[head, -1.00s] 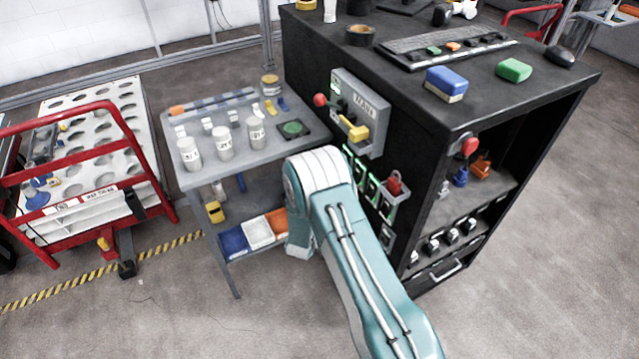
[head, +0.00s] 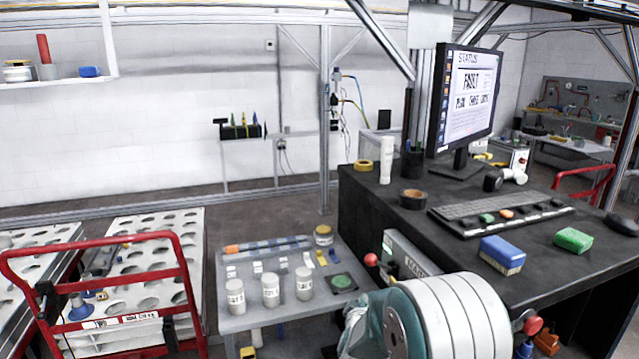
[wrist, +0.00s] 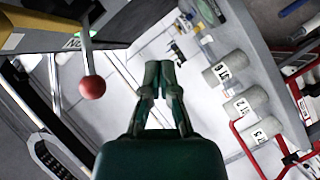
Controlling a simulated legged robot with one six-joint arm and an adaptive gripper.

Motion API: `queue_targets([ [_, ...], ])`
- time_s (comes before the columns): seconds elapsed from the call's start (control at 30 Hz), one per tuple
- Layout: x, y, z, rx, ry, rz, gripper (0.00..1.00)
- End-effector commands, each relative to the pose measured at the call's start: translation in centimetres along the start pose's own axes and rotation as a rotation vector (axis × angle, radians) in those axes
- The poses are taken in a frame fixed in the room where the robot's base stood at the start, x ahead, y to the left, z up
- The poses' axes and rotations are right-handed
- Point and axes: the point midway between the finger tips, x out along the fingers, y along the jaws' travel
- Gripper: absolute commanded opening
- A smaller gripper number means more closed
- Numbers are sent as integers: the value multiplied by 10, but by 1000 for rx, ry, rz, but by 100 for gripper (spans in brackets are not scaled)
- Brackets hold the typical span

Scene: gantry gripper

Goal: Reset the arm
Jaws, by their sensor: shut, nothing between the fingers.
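My gripper (wrist: 159,75) shows in the wrist view, its two green fingers shut with nothing between them. It points past the side table, whose white labelled jars (wrist: 238,105) stand to its right in the picture. A lever with a red ball knob (wrist: 92,87) is to its left, apart from the fingers. In the head view my teal and white arm fills the lower middle, in front of the black cabinet, and the gripper is hidden.
A black cabinet (head: 375,205) carries a monitor (head: 466,100) reading FAULT, a keyboard (head: 490,207), and blue and green blocks. The grey side table (head: 245,318) holds jars (head: 270,290). A red-railed cart (head: 95,245) stands at left. Metal gantry posts rise behind.

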Motion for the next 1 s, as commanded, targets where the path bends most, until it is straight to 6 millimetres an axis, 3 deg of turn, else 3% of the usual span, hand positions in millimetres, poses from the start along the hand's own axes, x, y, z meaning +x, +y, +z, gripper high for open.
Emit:
queue_targets([
  [0.03,-10,14,-8,46,9,-30,0],
  [0.2,-48,43,-23,196,11,-162,0],
  [0.47,-122,78,-29,390,-46,-348,0],
  [0.77,-224,100,-10,574,-205,-508,0],
  [1.0,-310,105,24,700,-396,-571,0],
])
